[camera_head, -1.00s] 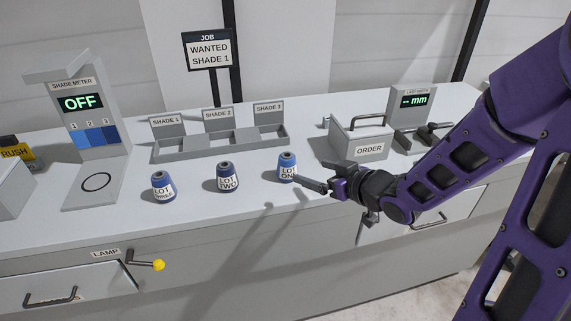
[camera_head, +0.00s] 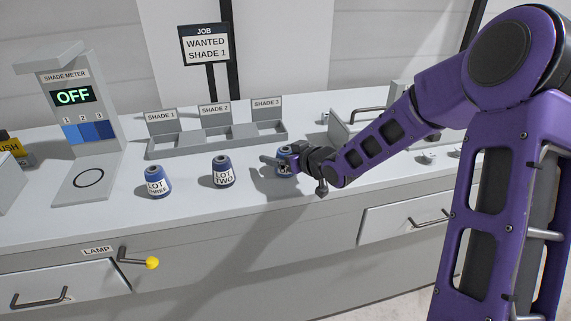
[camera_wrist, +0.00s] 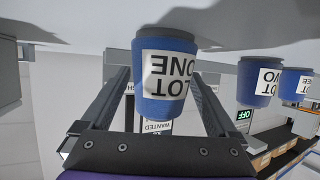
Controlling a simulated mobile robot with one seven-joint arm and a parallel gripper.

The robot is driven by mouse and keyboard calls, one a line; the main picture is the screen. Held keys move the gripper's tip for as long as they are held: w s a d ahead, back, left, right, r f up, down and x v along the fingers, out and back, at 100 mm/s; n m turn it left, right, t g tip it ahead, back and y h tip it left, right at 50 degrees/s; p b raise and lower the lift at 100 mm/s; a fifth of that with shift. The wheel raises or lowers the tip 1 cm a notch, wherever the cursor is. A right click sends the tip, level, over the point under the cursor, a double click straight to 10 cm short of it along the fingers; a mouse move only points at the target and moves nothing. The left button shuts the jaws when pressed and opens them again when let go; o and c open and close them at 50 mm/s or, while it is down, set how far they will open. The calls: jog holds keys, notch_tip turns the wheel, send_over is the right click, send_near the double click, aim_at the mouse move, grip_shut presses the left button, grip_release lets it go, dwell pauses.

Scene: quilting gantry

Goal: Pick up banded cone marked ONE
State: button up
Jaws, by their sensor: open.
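The cone marked LOT ONE is a blue spool with a dark top and a white label. In the head view the LOT ONE cone (camera_head: 285,153) stands upright on the counter, partly hidden by my gripper (camera_head: 280,162). In the wrist view, which is upside down, the LOT ONE cone (camera_wrist: 168,78) sits between the two fingers of my gripper (camera_wrist: 160,85). The fingers are open, with a gap visible beside the cone. I cannot tell whether either finger touches it.
The LOT TWO cone (camera_head: 223,171) and LOT THREE cone (camera_head: 156,182) stand to the left on the counter. Behind is a three-compartment shade rack (camera_head: 222,137). The shade meter (camera_head: 75,110) reads OFF. A sign (camera_head: 206,45) reads WANTED SHADE 1. A yellow-knobbed lamp lever (camera_head: 151,263) sticks out in front.

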jog(key=shift+w+a+f, duration=0.15)
jog(key=shift+w+a, duration=0.05)
jog(key=shift+w, duration=0.1)
jog(key=shift+c, duration=0.2)
jog(key=c, duration=1.4)
grip_shut()
